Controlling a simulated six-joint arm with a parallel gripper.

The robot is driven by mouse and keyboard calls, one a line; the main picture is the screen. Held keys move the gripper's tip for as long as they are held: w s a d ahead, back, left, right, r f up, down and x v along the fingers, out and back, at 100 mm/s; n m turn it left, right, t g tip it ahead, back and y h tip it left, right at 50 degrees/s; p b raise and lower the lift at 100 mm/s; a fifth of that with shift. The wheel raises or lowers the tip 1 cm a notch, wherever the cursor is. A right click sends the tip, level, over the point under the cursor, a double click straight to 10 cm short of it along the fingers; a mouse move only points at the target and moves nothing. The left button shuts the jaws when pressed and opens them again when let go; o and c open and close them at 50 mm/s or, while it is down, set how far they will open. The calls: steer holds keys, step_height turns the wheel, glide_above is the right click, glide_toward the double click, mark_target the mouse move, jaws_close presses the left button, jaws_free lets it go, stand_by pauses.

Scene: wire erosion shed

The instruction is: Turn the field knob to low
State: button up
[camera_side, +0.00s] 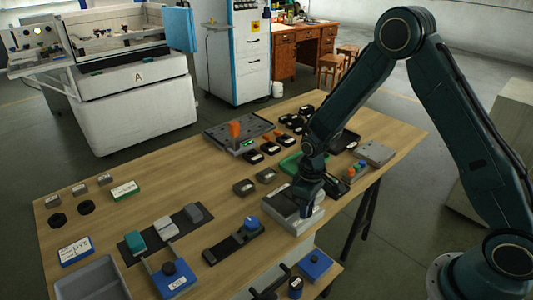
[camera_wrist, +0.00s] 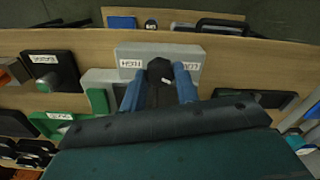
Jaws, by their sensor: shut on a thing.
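The field knob (camera_wrist: 160,70) is a black knob on a light grey box (camera_wrist: 130,53), seen in the wrist view. The box bears a label at the left that seems to read HIGH, upside down, and one at the right that seems to read LOW, partly covered by a finger. My gripper (camera_wrist: 158,84) has its two blue fingers on either side of the knob, shut on it. In the side view my gripper (camera_side: 306,198) is down over the grey box (camera_side: 287,212), hiding the knob. Which way the knob points cannot be told.
A black plate with a blue knob (camera_side: 252,222) lies left of the box, and a green tray (camera_side: 290,164) behind it. Grey blocks (camera_side: 244,187), an orange-handled tray (camera_side: 233,131) and small coloured knobs (camera_side: 352,170) stand nearby. The table's left middle (camera_side: 160,180) is clear.

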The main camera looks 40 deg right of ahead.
steer(key=o, duration=0.7)
steer(key=shift+r, duration=0.15)
step_height(320, 180, up, 14)
steer(key=shift+f, duration=0.2)
stand_by(0.5)
